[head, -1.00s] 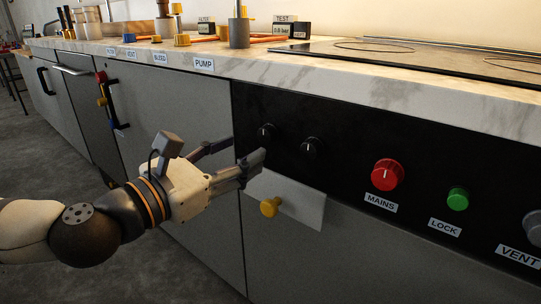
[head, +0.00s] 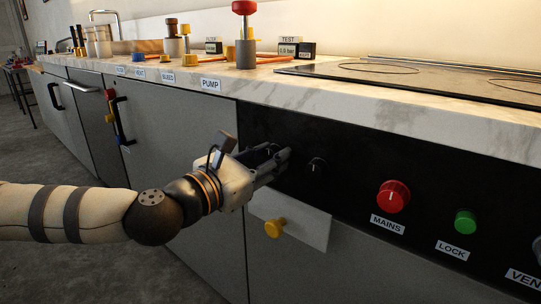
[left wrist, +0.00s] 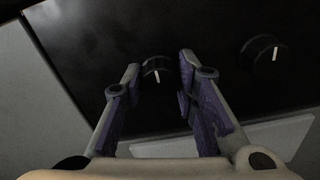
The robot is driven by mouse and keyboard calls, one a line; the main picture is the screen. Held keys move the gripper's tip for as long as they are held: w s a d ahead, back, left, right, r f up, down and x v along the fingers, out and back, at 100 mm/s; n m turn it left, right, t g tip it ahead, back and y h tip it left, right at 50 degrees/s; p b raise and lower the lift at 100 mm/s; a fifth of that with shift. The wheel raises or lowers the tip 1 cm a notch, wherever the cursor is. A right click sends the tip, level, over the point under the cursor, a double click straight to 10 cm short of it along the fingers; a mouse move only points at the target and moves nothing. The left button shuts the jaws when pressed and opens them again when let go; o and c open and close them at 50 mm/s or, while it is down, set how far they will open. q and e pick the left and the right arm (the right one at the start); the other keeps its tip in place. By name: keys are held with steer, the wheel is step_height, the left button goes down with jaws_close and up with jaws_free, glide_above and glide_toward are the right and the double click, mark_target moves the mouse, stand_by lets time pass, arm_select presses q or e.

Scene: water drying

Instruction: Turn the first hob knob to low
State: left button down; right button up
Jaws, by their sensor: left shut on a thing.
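The first hob knob (left wrist: 157,68) is black with a white mark that points nearly straight down in the left wrist view. My left gripper (head: 279,157) is at the left end of the black panel, with its fingers on either side of this knob and shut on it. In the head view the fingers hide most of the knob. The second black hob knob (head: 316,165) is just to the right and free; it also shows in the left wrist view (left wrist: 264,54). My right gripper is not in view.
The red MAINS knob (head: 393,196) and green LOCK button (head: 465,221) are further right on the panel. A yellow knob (head: 275,227) on a pale plate (head: 308,228) is just below my gripper. The marble counter edge (head: 330,101) overhangs above.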

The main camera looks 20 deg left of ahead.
arm_select(q)
steer(key=shift+m, duration=0.3)
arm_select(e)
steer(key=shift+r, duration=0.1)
arm_select(q)
steer(key=m+p, duration=0.1)
steer(key=m, duration=0.2)
steer(key=shift+r+m+p, duration=0.15)
steer(key=shift+m+p, duration=0.15)
steer(key=m+p, duration=0.1)
steer(key=m, duration=0.3)
steer(key=shift+m+p, duration=0.3)
steer(key=shift+p, duration=0.1)
steer(key=m+p, duration=0.2)
steer(key=m, duration=0.2)
steer(key=shift+m, duration=0.3)
steer(key=shift+m+p, duration=1.15)
steer(key=shift+m, duration=0.95)
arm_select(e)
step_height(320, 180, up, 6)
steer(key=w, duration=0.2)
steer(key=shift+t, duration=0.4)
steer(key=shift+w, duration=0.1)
arm_select(q)
steer(key=c, duration=1.2)
jaws_free()
steer(key=shift+c, duration=0.2)
